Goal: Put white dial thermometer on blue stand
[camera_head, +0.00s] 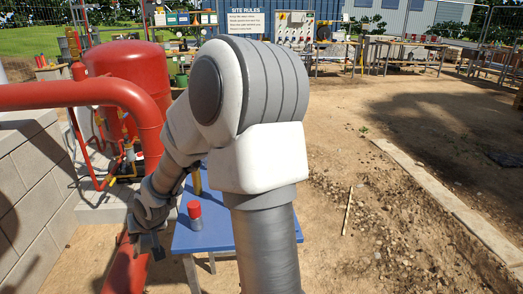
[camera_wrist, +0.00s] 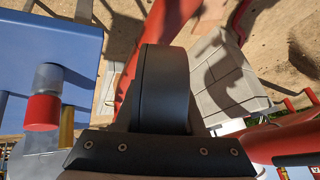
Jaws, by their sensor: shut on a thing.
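The blue stand (camera_head: 218,240) is a low blue-topped table behind and left of my arm in the head view, partly hidden by it. Its top also shows at the left of the wrist view (camera_wrist: 45,38). My gripper (camera_head: 150,243) is left of the stand, apart from it, in front of a red pipe. In the wrist view my gripper (camera_wrist: 160,115) is shut on a dark, rounded, thick disc (camera_wrist: 163,85), which seems to be the thermometer seen edge-on. No white dial face shows; the head view barely shows the held thing.
A clear cylinder with a red cap (camera_head: 195,212) stands on the blue stand; a brass-coloured piece (camera_head: 197,181) is behind it. A large red tank (camera_head: 130,70), red pipe (camera_head: 80,95) and grey block wall (camera_head: 35,175) crowd the left. Open dirt lies right.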

